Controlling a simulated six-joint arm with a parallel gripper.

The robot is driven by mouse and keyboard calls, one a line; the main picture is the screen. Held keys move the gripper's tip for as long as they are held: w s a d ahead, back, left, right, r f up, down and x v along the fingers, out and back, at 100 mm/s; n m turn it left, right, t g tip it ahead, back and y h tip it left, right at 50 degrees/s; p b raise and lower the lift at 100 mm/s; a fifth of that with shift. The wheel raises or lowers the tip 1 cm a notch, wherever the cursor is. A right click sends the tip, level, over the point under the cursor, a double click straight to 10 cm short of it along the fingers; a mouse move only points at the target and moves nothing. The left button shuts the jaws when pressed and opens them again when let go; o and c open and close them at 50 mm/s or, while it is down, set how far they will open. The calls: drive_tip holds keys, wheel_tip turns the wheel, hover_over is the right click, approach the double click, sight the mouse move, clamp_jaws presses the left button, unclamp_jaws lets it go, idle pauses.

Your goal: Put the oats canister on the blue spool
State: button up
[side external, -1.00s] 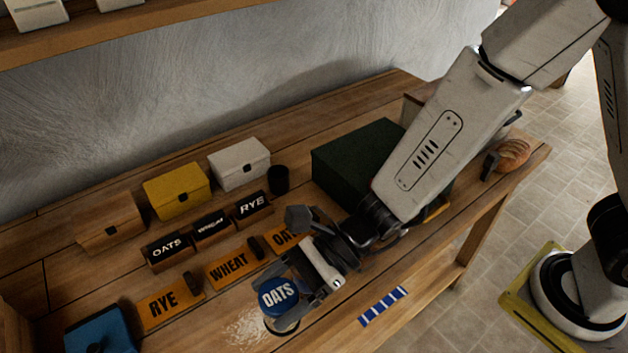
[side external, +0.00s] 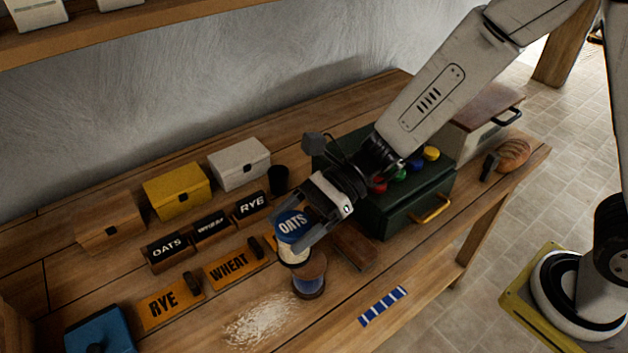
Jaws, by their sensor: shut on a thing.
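The oats canister (side external: 292,224) has a blue band with "OATS" in white and a pale lower end. My gripper (side external: 303,217) is shut on it and holds it slightly tilted above the bench. Just below and to its right stands a short round piece (side external: 310,272) with a brown wooden face and a bluish lower part. It looks like the blue spool, but I cannot be sure. The canister's lower end overlaps its edge in the picture; I cannot tell whether they touch.
A dark green drawer chest (side external: 405,214) with several coloured round pieces on top stands right behind my gripper. Label boards, among them the WHEAT board (side external: 232,268), lie to the left. Spilled pale grain (side external: 262,318) and a blue striped strip (side external: 383,306) lie in front.

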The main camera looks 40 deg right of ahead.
sight(297, 213)
drive_tip(key=d, duration=0.1)
drive_tip(key=w+d, duration=0.2)
drive_tip(key=shift+d+r, duration=0.3)
drive_tip(key=shift+r, duration=0.1)
drive_tip(key=shift+s+f, duration=0.1)
drive_tip(key=shift+f, duration=0.05)
drive_tip(key=shift+f, duration=2.1)
drive_tip(key=shift+f, duration=1.8)
drive_tip(key=shift+f, duration=0.1)
drive_tip(key=o, duration=1.3)
